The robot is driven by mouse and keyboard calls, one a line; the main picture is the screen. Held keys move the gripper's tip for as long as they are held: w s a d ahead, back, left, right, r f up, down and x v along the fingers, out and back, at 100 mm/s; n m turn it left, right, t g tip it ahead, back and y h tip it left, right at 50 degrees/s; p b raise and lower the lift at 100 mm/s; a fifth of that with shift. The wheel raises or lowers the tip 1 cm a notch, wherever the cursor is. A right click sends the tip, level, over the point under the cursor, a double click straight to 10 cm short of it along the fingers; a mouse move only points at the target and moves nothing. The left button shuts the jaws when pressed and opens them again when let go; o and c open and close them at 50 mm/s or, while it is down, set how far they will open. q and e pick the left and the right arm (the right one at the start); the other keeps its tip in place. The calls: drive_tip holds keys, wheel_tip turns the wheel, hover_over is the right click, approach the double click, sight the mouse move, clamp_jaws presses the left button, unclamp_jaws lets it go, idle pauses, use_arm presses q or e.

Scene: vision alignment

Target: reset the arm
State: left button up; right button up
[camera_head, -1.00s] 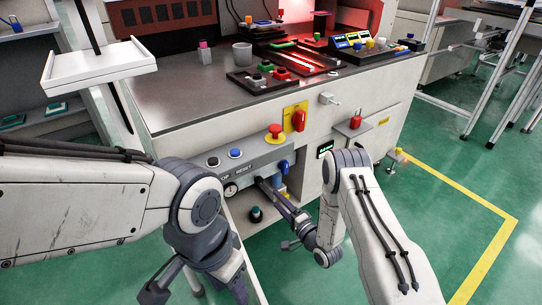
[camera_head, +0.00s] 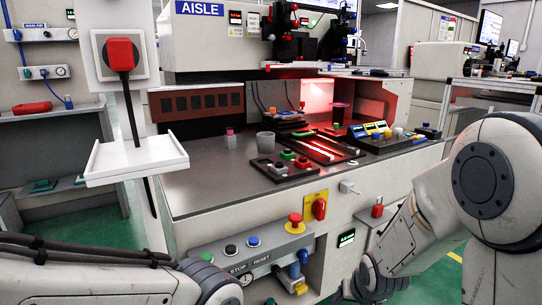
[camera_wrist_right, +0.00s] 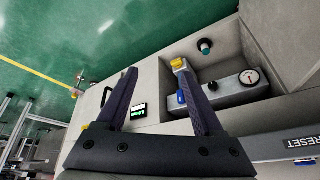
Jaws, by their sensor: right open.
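My right gripper (camera_wrist_right: 156,70) shows in the right wrist view with its two dark fingers spread wide and nothing between them. Behind the fingers is the front face of the white machine cabinet (camera_wrist_right: 150,105), with a small green display (camera_wrist_right: 138,112) between them. In the head view my right arm (camera_head: 430,225) is folded in at the right, and its fingers cannot be made out. My left arm (camera_head: 100,275) comes in along the bottom left edge. The left gripper is out of the picture.
A control panel (camera_head: 215,255) with buttons is on the cabinet front, near a red emergency stop (camera_head: 295,222) and a red rotary switch (camera_head: 320,208). A white tray (camera_head: 135,160) stands left of the worktop (camera_head: 215,190). A gauge (camera_wrist_right: 249,77) sits in a recess. Green floor is open at the right wrist view's upper left.

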drive_tip(key=s+r+n+g, duration=0.1)
drive_tip(key=s+r+g, duration=0.1)
drive_tip(key=s, duration=0.7)
drive_tip(key=s+a+r+n+g+y+p, duration=0.1)
drive_tip(key=s+a+r+n+g+p, duration=0.2)
drive_tip(key=s+a+r+n+p, duration=0.7)
drive_tip(key=s+a+r+m+p, duration=0.1)
drive_tip(key=s+a+r+p, duration=0.1)
drive_tip(key=r+p, duration=1.4)
drive_tip(key=s+a+r+m+p, duration=0.1)
drive_tip(key=s+a+r+p, duration=0.1)
drive_tip(key=r+p, duration=1.4)
wheel_tip(320, 180, up, 7)
drive_tip(key=shift+f+p, duration=0.1)
drive_tip(key=shift+p, duration=0.2)
idle(1.4)
